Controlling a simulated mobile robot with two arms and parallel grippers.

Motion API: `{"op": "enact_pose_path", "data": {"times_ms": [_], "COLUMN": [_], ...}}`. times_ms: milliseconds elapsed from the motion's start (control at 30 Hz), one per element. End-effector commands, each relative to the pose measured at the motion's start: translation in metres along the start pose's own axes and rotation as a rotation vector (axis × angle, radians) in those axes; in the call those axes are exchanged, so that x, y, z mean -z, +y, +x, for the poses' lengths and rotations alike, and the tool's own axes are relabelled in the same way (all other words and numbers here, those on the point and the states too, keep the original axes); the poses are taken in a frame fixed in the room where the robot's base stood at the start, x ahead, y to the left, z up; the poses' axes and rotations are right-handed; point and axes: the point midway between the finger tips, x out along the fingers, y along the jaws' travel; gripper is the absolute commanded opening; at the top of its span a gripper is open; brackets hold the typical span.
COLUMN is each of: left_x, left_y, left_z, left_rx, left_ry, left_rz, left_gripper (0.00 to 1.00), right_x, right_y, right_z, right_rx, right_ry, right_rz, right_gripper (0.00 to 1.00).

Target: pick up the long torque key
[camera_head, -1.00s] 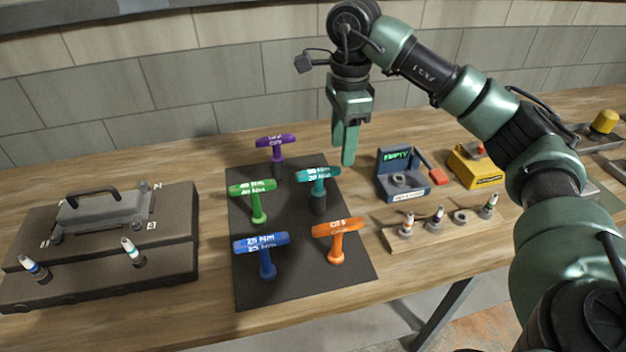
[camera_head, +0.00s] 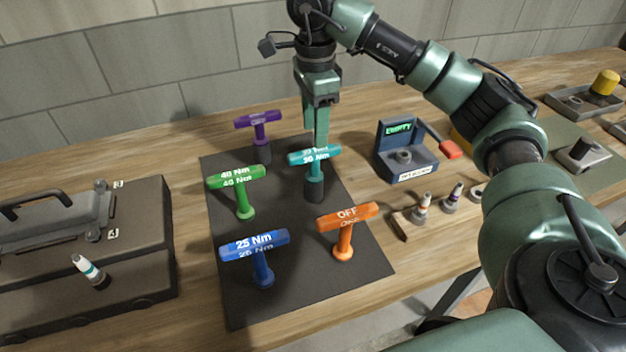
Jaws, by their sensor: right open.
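Several T-handled torque keys stand upright on a dark mat (camera_head: 298,278). A teal key (camera_head: 314,157) marked 30 Nm and a purple key (camera_head: 259,121) have thick dark lower parts. A green key (camera_head: 237,178) reads 40 Nm, a blue key (camera_head: 254,246) 25 Nm and an orange key (camera_head: 347,217) OFF. Which one is the long key I cannot tell for sure. My right gripper (camera_head: 319,140) points down at the teal handle, its open fingers seen nearly edge-on. The fingertips overlap the handle's top edge; I cannot tell whether they touch. My left gripper is out of view.
A blue tester (camera_head: 407,164) with a lit EMPTY display and a wooden rack (camera_head: 402,226) with small sockets stand right of the mat. A dark case (camera_head: 140,245) with a handle is at left. A tiled wall rises behind the bench.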

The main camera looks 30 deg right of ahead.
Motion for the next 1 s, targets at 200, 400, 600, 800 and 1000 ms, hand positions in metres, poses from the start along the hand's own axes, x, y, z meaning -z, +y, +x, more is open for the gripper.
{"op": "enact_pose_path", "data": {"times_ms": [200,400,600,800,1000], "left_x": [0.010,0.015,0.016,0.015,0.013], "left_y": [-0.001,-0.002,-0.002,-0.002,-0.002], "left_z": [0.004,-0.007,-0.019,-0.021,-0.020], "left_rx": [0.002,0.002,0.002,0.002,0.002], "left_ry": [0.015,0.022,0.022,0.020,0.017], "left_rz": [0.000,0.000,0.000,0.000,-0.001], "left_gripper": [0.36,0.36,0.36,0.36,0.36], "right_x": [0.000,0.001,0.002,0.001,0.001], "right_y": [0.000,-0.001,-0.004,-0.004,-0.004], "right_z": [0.022,0.043,0.073,0.086,0.086], "right_rx": [-0.003,-0.004,-0.004,0.000,0.000], "right_ry": [0.001,0.001,0.001,0.000,0.000], "right_rz": [-0.001,0.001,0.000,0.000,0.000], "right_gripper": [0.47,0.47,0.47,0.47,0.36]}}
